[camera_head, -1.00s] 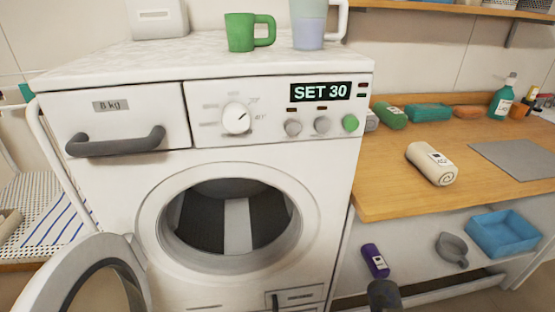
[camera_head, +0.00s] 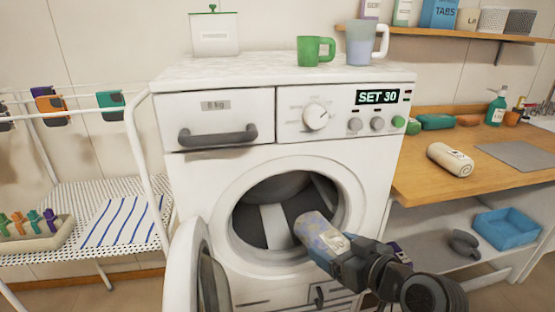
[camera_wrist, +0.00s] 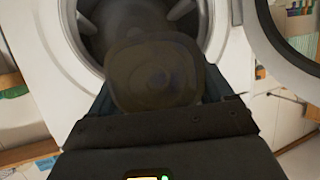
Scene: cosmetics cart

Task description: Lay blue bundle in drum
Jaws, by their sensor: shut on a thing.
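The washing machine's drum (camera_head: 272,228) is open at the front, with its dark inside and pale paddle showing. In the wrist view the bundle (camera_wrist: 155,75) is a dark round shape between my fingers, in front of the drum (camera_wrist: 130,20).
The round door (camera_head: 205,270) hangs open at left. A cream roll (camera_head: 450,160) lies on the wooden counter (camera_head: 425,185). A blue tray (camera_head: 505,228) and a grey scoop (camera_head: 464,243) are on the shelf below. A drying rack (camera_head: 150,165) stands left. Mugs stand on the machine.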

